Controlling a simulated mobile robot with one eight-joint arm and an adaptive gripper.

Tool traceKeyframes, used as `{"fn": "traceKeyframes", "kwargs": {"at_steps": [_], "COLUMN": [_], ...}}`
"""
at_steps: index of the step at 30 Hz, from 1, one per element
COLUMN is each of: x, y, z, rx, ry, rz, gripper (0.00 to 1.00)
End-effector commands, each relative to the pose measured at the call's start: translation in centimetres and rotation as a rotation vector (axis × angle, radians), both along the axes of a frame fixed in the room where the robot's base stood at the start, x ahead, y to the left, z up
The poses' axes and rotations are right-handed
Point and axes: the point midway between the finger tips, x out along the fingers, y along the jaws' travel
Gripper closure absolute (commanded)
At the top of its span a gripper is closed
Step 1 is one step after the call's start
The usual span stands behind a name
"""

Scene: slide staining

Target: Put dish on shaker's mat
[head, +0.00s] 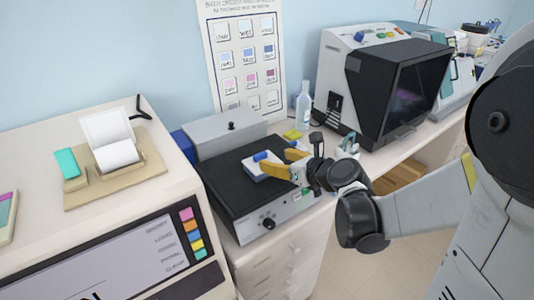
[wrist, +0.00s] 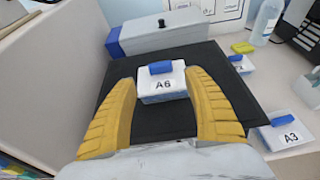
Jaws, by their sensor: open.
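A white dish labelled A6 with a blue handle (wrist: 162,86) appears to rest on the black mat of the shaker (wrist: 112,106), towards its middle. The same dish shows in the head view (head: 256,173) in front of my fingertips, and the mat (head: 228,187) lies around it. My gripper (wrist: 160,78) is open, with one yellow finger on each side of the dish and gaps between them. In the head view my gripper (head: 279,160) reaches over the mat from the right and hides part of it.
A dish labelled A3 (wrist: 287,136) and another blue-handled dish (wrist: 241,66) stand right of the shaker. A grey box (head: 231,133) stands behind the mat. A clear bottle (head: 303,106) and a black-fronted machine (head: 385,85) are at the back right. The mat's left side is clear.

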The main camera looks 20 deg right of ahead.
Motion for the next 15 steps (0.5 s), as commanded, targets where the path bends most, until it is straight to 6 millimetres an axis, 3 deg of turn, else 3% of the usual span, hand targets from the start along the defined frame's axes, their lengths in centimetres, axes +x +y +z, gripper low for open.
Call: {"fn": "traceKeyframes", "kwargs": {"at_steps": [3,9,11,15], "x": [-1.8,-3.5,-4.2,-7.4], "y": [-0.7,-0.5,0.3,2.9], "z": [1.0,1.5,1.5,1.6], "rx": [0.001,-0.070,-0.185,-0.687], "ry": [0.000,-0.004,-0.012,-0.055], "rz": [-0.003,0.036,0.097,0.390], "gripper": [0.40,0.40,0.40,0.40]}}
